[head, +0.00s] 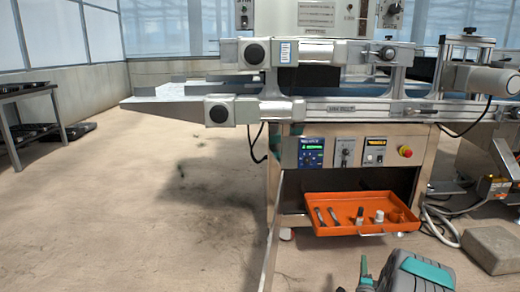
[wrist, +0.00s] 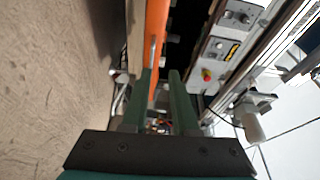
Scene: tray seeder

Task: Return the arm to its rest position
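My gripper shows at the bottom of the head view (head: 364,268), where one green finger points up beside my grey and teal arm. In the wrist view, its two green fingers (wrist: 161,75) stand apart with a clear gap and nothing held between them. The gripper is in front of and below the orange tray (head: 345,232) in the head view, apart from it. Most of my arm is out of the frame.
The seeder machine (head: 350,108) fills the upper middle and right, with control panels (head: 345,152) and a red button (head: 405,151). The tray holds several small tools. A concrete block (head: 492,248) and cables (head: 437,222) lie at right. The left floor is mostly clear.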

